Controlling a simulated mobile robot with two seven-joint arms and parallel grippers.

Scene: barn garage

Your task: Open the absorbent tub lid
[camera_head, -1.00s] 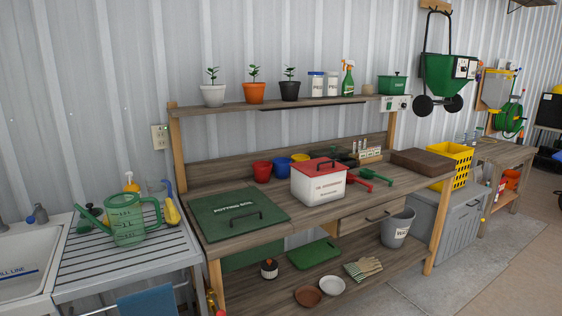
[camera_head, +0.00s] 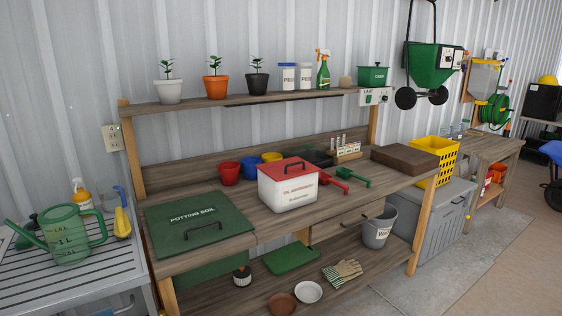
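The absorbent tub is a white box (camera_head: 290,195) with red lettering on the wooden potting bench, near its front edge. Neither of my grippers is in the head view.
A green potting soil lid (camera_head: 190,215) with a dark handle is set into the bench left of the tub. Red, blue and yellow pots (camera_head: 249,168) stand behind the tub. Red and green scoops (camera_head: 352,178) lie to its right. A brown block (camera_head: 404,159) sits further right.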

